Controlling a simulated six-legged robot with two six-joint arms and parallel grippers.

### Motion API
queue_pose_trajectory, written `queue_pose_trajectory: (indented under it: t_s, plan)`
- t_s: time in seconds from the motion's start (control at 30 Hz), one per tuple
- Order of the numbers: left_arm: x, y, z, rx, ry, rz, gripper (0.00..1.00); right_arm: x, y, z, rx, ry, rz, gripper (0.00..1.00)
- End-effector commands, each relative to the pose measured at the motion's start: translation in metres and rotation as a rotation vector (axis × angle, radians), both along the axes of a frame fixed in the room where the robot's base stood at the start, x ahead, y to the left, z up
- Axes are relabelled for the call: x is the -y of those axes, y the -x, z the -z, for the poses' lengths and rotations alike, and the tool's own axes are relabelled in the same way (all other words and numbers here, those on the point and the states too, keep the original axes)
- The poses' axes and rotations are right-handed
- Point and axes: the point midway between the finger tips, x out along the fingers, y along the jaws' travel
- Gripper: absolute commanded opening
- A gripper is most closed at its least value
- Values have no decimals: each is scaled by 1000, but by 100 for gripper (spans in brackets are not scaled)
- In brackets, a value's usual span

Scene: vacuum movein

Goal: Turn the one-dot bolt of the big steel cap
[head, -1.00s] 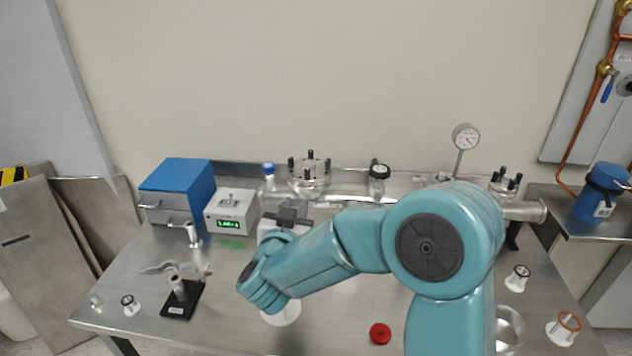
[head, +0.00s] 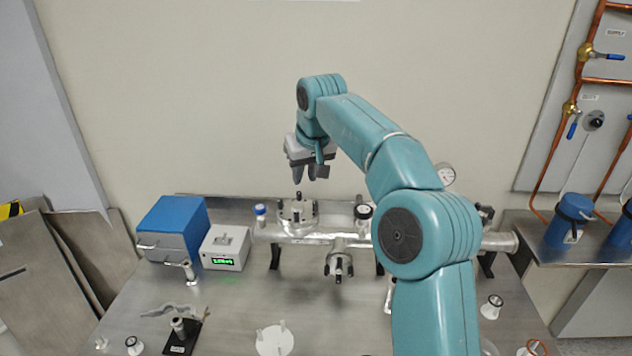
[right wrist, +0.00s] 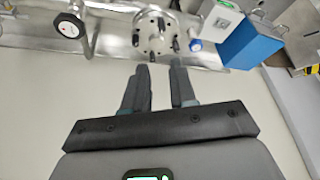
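The big steel cap (head: 298,218) is a round flange with several upright black bolts, on top of the horizontal steel pipe at the back of the table. In the right wrist view the cap (right wrist: 154,44) shows at the top, just beyond the fingertips. Dot marks on the bolts are too small to read, so I cannot tell which is the one-dot bolt. My right gripper (head: 308,176) hangs above the cap, apart from it, fingers pointing down. In the right wrist view its fingers (right wrist: 160,72) are apart with nothing between them. My left gripper is not in view.
A smaller flange with dark bolts (head: 339,266) faces forward below the pipe. A blue box (head: 172,228) and a grey display box (head: 226,246) stand left. A white disc (head: 274,341) lies in front.

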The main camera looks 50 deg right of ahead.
Motion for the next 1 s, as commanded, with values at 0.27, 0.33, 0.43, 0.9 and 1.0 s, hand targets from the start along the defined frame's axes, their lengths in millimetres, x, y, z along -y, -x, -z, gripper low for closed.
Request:
queue_pose_trajectory:
  t_s: [0.27,0.33,0.43,0.9,1.0]
  plan:
    - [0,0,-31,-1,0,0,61,47,14,-15,-11,12,94,26]
    - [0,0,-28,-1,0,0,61,48,11,-5,-12,11,93,26]
    - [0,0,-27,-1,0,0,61,51,5,14,-14,10,92,26]
    - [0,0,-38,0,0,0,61,70,-31,109,-11,10,90,26]
    - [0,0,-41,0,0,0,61,73,-36,121,-9,10,90,26]
